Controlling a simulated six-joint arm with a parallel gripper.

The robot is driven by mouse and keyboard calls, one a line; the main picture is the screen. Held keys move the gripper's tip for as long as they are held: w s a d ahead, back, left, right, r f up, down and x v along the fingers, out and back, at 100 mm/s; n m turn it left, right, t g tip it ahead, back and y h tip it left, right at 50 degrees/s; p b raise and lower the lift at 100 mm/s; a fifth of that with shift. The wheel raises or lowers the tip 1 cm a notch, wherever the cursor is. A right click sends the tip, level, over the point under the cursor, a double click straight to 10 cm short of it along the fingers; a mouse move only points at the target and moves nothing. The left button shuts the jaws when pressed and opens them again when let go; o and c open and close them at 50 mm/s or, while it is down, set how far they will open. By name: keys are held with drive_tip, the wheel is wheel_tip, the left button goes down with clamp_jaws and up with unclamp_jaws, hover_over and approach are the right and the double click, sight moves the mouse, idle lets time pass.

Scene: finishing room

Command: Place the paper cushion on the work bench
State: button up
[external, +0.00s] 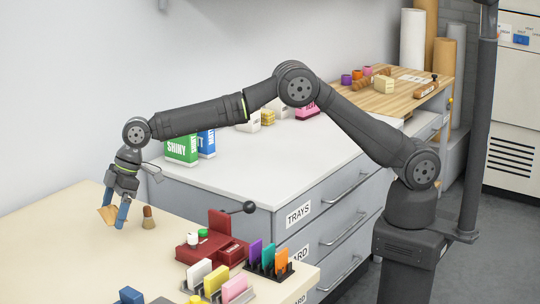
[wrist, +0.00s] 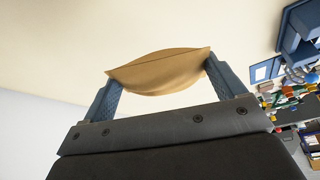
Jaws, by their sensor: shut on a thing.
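The paper cushion is a small brown pillow-shaped piece (wrist: 160,72), pinched end to end between my two blue fingers in the wrist view. In the external view my gripper (external: 115,208) points down at the left, with the cushion (external: 105,215) in it. They are over the cream table (external: 60,240); I cannot tell whether the cushion touches its top. A wood-topped bench (external: 415,95) stands at the back right, far from my gripper. I cannot tell for sure which surface is the work bench.
A brown-handled brush or stamp (external: 149,218) stands close right of my gripper. A red device with a black-knobbed lever (external: 212,240) and racks of coloured cards (external: 268,258) are farther right. A grey drawer cabinet (external: 280,165) carries a green SHINY box (external: 181,149).

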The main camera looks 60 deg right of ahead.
hover_over(100, 273)
drive_tip(key=d, duration=0.2)
drive_tip(key=f, duration=0.5)
drive_tip(key=shift+s+a+f, duration=0.2)
drive_tip(key=shift+a+f, duration=0.05)
drive_tip(key=shift+f, duration=2.05)
drive_tip(key=shift+f, duration=0.2)
drive_tip(key=o, duration=0.7)
drive_tip(key=shift+r, duration=0.1)
drive_tip(key=v, duration=1.2)
drive_tip(key=shift+s, duration=0.1)
